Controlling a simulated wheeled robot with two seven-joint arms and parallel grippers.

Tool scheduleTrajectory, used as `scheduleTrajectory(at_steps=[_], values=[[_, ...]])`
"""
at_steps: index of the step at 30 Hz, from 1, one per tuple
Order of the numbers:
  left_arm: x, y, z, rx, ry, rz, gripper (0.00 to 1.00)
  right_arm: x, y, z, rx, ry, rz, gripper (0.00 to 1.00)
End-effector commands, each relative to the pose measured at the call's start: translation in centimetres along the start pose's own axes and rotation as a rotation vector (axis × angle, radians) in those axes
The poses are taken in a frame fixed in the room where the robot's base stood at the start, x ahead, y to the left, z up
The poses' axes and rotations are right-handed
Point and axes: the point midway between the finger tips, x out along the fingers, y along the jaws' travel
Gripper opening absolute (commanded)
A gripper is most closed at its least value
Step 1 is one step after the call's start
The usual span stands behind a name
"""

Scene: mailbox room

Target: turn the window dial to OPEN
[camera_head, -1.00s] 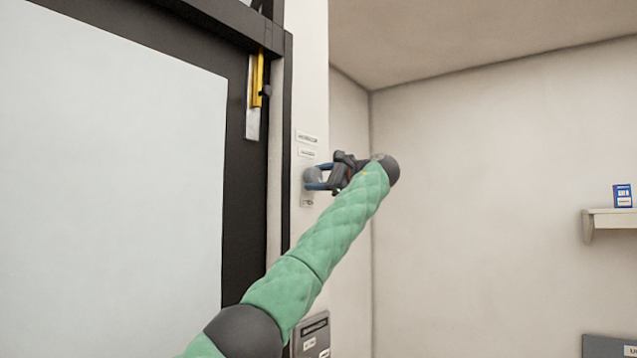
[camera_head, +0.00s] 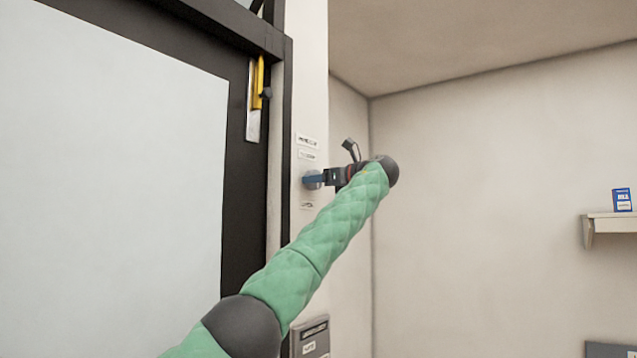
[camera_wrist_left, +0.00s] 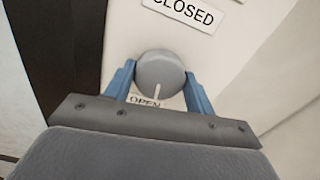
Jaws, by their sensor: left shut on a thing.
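The window dial is a round grey knob (camera_wrist_left: 160,73) on the white wall strip, with a pale pointer line. In the left wrist view the line points down toward the OPEN label (camera_wrist_left: 145,101); the CLOSED label (camera_wrist_left: 185,12) is above the knob. My left gripper (camera_wrist_left: 159,82) is shut on the knob, with one blue finger on each side. In the head view the dial (camera_head: 308,181) shows partly behind the left gripper (camera_head: 312,181). My right gripper is not in view.
A dark-framed door or window with a pale panel (camera_head: 110,150) fills the left, with a yellow latch (camera_head: 257,82) near its top. A grey box (camera_head: 311,340) is on the wall below the dial. A shelf (camera_head: 608,218) with a blue box (camera_head: 622,199) is at the right.

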Motion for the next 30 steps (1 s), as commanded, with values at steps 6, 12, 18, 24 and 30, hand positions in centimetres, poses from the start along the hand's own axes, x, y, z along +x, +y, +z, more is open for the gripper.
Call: scheduleTrajectory(at_steps=[6, 12, 18, 24, 30], values=[[-0.05, -0.07, -0.45, 0.05, 0.005, 0.001, 0.32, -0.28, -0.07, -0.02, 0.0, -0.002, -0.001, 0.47], [-0.05, -0.08, -0.47, 0.061, 0.005, 0.001, 0.32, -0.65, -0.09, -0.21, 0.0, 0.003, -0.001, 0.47], [-0.05, -0.08, -0.48, 0.06, 0.005, 0.001, 0.32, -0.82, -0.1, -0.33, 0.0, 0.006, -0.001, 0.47], [-0.04, -0.06, -0.41, 0.059, 0.004, 0.001, 0.76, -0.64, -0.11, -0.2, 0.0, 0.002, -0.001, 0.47], [-0.02, -0.03, -0.24, 0.058, 0.003, 0.001, 0.76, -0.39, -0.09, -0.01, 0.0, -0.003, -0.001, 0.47]])
